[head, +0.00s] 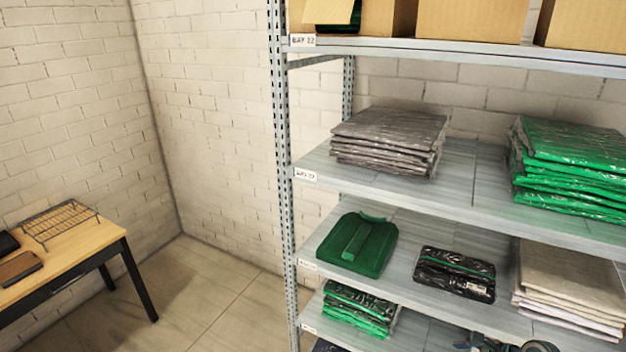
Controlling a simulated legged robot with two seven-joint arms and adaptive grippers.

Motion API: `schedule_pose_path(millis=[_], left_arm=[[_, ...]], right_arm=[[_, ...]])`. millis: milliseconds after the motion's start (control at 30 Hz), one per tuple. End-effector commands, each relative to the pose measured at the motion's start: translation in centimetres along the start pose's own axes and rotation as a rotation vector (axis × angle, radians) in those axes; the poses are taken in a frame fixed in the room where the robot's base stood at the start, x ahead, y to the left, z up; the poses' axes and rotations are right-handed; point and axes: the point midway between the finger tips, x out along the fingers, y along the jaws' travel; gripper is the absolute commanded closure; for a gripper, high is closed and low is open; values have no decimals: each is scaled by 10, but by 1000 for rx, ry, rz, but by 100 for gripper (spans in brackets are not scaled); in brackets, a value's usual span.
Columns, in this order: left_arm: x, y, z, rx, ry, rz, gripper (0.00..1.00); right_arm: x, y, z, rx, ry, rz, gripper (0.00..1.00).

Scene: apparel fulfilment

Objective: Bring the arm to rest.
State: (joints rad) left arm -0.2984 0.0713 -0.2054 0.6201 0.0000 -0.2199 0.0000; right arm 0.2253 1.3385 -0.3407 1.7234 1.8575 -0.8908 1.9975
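A small piece of dark, mechanical-looking hardware (490,344) shows at the bottom edge, right of the middle, in front of the lower shelf. It looks like part of my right gripper, but the frame cuts it off and I cannot tell whether its fingers are open or shut, or whether it holds anything. My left gripper is not in view.
A metal rack fills the right side, its upright post (284,180) near the middle. Its shelves hold grey packs (388,140), green packs (570,165), a folded green garment (357,243) and a black pack (454,273). A wooden table (75,255) stands left; floor between is clear.

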Motion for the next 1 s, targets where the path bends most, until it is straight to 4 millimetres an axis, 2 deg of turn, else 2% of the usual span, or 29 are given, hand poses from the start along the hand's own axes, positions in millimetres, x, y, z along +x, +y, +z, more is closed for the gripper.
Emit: schedule_pose_path(millis=[167, 267, 367, 467, 500, 567, 667, 700, 767, 833, 967, 1000], left_arm=[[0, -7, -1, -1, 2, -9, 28], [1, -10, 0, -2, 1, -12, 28], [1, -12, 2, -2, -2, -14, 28], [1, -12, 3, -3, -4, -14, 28], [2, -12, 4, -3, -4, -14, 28], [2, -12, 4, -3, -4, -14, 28], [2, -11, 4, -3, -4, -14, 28], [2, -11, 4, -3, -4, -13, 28], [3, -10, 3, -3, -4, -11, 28], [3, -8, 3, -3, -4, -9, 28], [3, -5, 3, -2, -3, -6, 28], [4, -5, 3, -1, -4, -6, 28]], right_arm=[[34, -8, -48, -133, 58, -72, 28], [58, -8, -87, -232, 114, -109, 28], [90, 2, -138, -358, 197, -132, 28], [126, 28, -200, -520, 310, -122, 28], [140, 43, -224, -590, 356, -106, 28], [160, 69, -257, -695, 420, -69, 28], [191, 122, -304, -872, 507, 21, 28], [202, 146, -320, -943, 534, 65, 28], [217, 184, -341, -1051, 565, 139, 28], [234, 231, -361, -1177, 585, 233, 28], [261, 324, -384, -1411, 573, 416, 28], [268, 354, -388, -1484, 556, 471, 28]])
